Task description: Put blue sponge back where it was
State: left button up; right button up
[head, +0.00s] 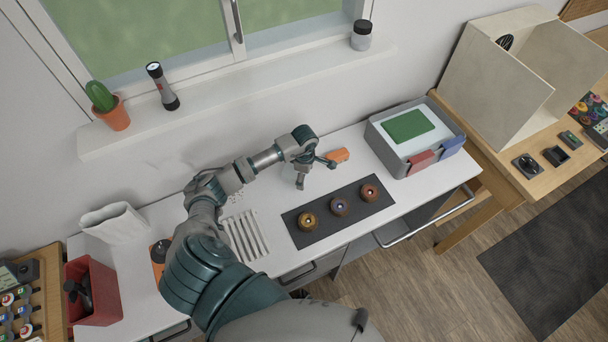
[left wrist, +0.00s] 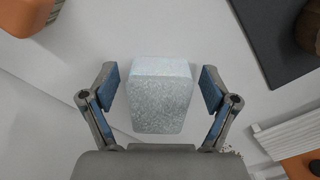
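A pale blue, speckled block that looks like the blue sponge (left wrist: 162,100) lies between the fingers of my left gripper (left wrist: 158,78) in the left wrist view. The gripper is open, with a visible gap on each side of the block. In the head view my left gripper (head: 315,172) hangs over the white worktop, behind the dark mat, and the sponge is mostly hidden by it. My right gripper is not in view.
An orange object (head: 338,155) lies just right of the gripper. The dark mat (head: 322,222) holds three round pieces. A grey tray (head: 380,144) with a green pad stands right. White strips (head: 245,236) lie left. A red bin (head: 97,290) stands far left.

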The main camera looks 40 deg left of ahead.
pick_arm(q)
jog(key=shift+a+r, duration=0.2)
jog(key=shift+r, duration=0.1)
notch_tip(320, 180, up, 12)
jog(key=b, duration=0.1)
jog(key=shift+f+b, duration=0.25)
jog(key=shift+b, duration=0.05)
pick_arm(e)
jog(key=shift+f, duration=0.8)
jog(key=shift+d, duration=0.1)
pick_arm(q)
jog(key=shift+a+f, duration=0.1)
jog(key=shift+a, duration=0.1)
jog(key=shift+d, duration=0.1)
